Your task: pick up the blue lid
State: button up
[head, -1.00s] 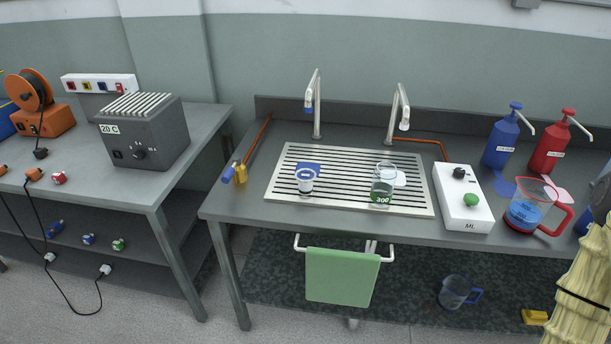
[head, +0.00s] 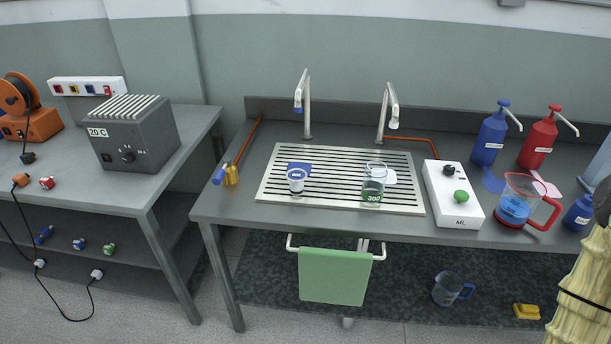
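No separate blue lid can be told for sure. A small white cup (head: 296,186) with a blue band and what looks like a blue top stands on the left of the slotted drain plate (head: 262,196). A flat blue piece (head: 299,166) lies just behind it. A clear jar (head: 373,183) with a green label marked 300 stands on the right of the plate. A red-handled jug (head: 513,208) with blue contents or a blue label stands at the right of the bench. My gripper is out of view.
Two taps (head: 305,105) rise behind the plate. A white box with a green button (head: 452,207), blue (head: 489,140) and red (head: 540,142) pump bottles stand to the right. A green towel (head: 334,276) hangs in front. Grey floor is open at lower left.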

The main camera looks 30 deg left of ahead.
aim_at(294, 174)
jog(key=z, duration=1.55)
jog(key=i, duration=1.5)
jog(key=u, duration=3.9)
